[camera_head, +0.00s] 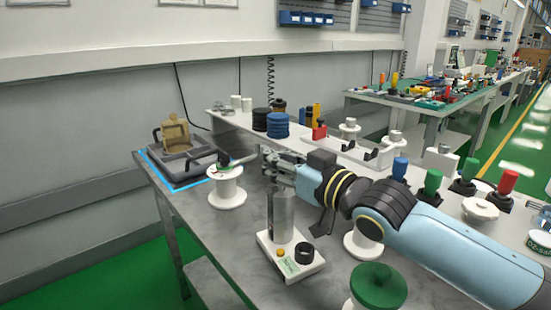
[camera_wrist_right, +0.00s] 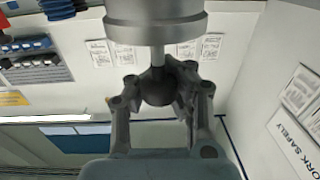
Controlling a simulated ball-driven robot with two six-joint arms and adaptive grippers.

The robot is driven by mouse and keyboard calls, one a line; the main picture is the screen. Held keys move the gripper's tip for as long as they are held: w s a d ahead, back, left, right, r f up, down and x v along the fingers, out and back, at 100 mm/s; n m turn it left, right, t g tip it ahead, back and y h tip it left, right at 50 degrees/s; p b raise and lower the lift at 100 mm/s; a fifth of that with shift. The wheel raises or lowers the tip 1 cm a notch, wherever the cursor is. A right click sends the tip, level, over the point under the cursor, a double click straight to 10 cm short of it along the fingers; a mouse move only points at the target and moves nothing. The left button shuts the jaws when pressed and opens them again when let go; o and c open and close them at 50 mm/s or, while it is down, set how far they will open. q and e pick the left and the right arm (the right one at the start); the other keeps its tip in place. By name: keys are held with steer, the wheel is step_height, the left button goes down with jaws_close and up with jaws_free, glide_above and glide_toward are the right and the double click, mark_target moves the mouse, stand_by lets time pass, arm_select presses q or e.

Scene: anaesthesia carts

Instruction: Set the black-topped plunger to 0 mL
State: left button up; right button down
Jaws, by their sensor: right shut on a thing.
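My right gripper (camera_head: 272,165) is above an upright grey metal cylinder (camera_head: 283,217) near the front of the bench. The cylinder stands on a white base (camera_head: 303,268) with a yellow button, a black ring and a green label. In the right wrist view the cylinder (camera_wrist_right: 155,30) is at the top. A thin metal plunger rod (camera_wrist_right: 157,57) runs from it to a round black knob (camera_wrist_right: 158,90). The fingers of my right gripper (camera_wrist_right: 160,84) are shut around this knob. The knob is hidden in the head view. I see no volume scale. My left gripper is not in view.
A white spool (camera_head: 227,190) stands left of the cylinder. A grey tray (camera_head: 165,165) with a blue outline lies at the bench's left end. A green-topped spool (camera_head: 378,287) stands at the front. Colored-handled items (camera_head: 432,185) stand at the right.

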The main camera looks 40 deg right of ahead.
mark_target(276, 186)
step_height(276, 186, down, 3)
steer(key=shift+f+b, duration=0.15)
steer(key=shift+b, duration=0.95)
steer(key=c, duration=1)
jaws_free()
steer(key=shift+r, duration=0.3)
step_height(276, 186, up, 10)
steer(key=shift+f, duration=0.1)
